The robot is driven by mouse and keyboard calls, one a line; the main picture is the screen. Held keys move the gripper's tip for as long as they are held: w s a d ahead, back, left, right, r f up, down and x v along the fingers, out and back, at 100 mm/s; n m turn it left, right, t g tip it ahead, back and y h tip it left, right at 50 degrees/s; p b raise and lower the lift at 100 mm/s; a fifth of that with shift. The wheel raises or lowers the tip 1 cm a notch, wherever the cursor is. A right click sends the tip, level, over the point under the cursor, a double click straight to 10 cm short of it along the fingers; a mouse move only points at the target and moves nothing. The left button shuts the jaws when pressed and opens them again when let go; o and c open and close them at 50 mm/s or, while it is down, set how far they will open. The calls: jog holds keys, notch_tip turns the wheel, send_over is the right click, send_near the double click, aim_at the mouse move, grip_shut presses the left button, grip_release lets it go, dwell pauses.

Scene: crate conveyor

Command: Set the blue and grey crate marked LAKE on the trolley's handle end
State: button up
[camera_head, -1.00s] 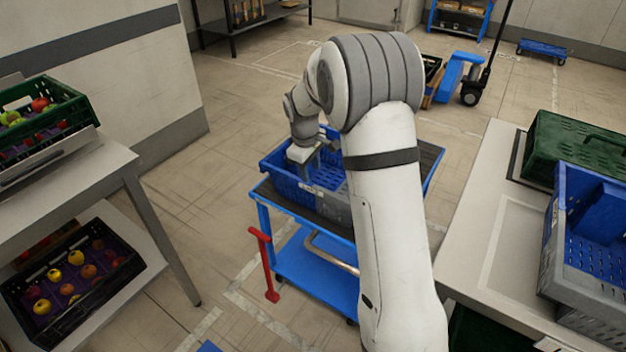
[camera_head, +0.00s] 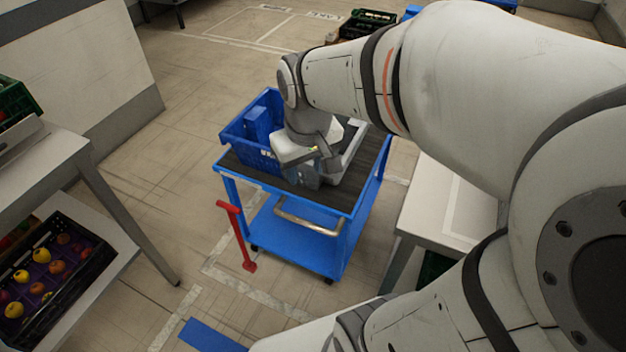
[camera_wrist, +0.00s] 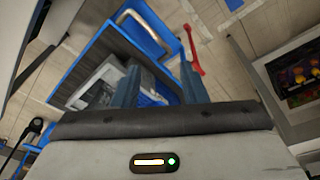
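The blue and grey crate (camera_head: 237,135) stands on the blue trolley's dark deck. Its blue part faces left in the head view and its grey end is at the right, partly behind my gripper. White lettering shows on its near side, partly covered and too small to read. The trolley (camera_head: 284,202) has its metal handle bar (camera_head: 309,221) on the near side. My gripper (camera_head: 308,178) is low over the crate's near side. In the wrist view my gripper's fingers (camera_wrist: 158,84) are apart, with part of the crate (camera_wrist: 152,97) between and beyond them; contact is unclear.
A red lever (camera_head: 236,236) stands at the trolley's near left corner. A table (camera_head: 450,205) is close on the right. A rack at the left holds a fruit crate (camera_head: 62,300) on its lower shelf. Open floor lies left of the trolley.

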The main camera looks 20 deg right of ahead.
jog(key=s+f+m, duration=0.1)
jog(key=s, duration=0.5)
jog(key=shift+d+m, duration=0.15)
jog(key=shift+m, duration=0.15)
notch_tip(320, 180, up, 7)
jog(key=p, duration=0.6)
jog(key=shift+s+f+t, duration=0.2)
jog(key=shift+s+t, duration=0.05)
jog(key=shift+t, duration=0.05)
